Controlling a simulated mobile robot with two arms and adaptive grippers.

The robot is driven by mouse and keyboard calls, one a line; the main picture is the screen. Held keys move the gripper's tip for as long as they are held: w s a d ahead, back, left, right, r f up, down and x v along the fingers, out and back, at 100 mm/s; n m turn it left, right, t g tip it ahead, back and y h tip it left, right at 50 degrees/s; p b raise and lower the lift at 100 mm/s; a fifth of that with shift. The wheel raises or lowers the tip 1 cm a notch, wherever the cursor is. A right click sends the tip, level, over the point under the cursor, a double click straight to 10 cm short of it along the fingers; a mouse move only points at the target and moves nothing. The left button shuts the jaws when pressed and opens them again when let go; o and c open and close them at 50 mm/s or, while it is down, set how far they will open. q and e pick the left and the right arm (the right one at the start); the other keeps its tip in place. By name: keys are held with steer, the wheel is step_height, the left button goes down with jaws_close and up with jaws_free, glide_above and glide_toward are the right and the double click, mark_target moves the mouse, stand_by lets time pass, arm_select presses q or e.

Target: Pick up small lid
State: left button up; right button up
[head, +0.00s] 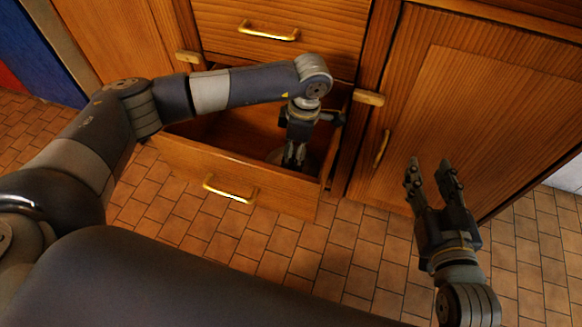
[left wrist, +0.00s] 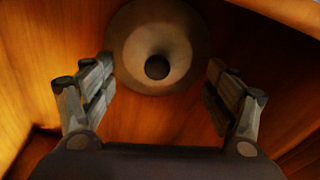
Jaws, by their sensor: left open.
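The small lid (left wrist: 138,62) lies in the open drawer (head: 262,190). In the left wrist view it is a round, pale brownish disc with a dark round knob (left wrist: 157,67) near its middle. My left gripper (left wrist: 160,85) points down into the drawer, open, with its two fingers on either side of the knob and apart from it. In the head view my left gripper (head: 293,160) reaches into the drawer's right part and hides most of the lid. My right gripper (head: 431,172) is open and empty in front of the right cabinet door.
The drawer has wooden walls close around my left gripper and a brass handle (head: 230,189) on its front. A shut drawer (head: 285,55) is above it. A cabinet door (head: 480,110) is at the right. The tiled floor (head: 270,240) is clear in front.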

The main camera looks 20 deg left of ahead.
mark_target(310, 167)
arm_select(q)
steer(key=f, duration=0.2)
steer(key=a+f+b, duration=0.1)
steer(key=f, duration=0.1)
steer(key=shift+w, duration=0.1)
steer(key=c, duration=1.7)
jaws_close()
arm_select(e)
step_height(310, 167, up, 6)
steer(key=t+y, duration=0.1)
steer(key=t, duration=0.2)
steer(key=shift+w+a, duration=0.2)
steer(key=shift+a, duration=0.25)
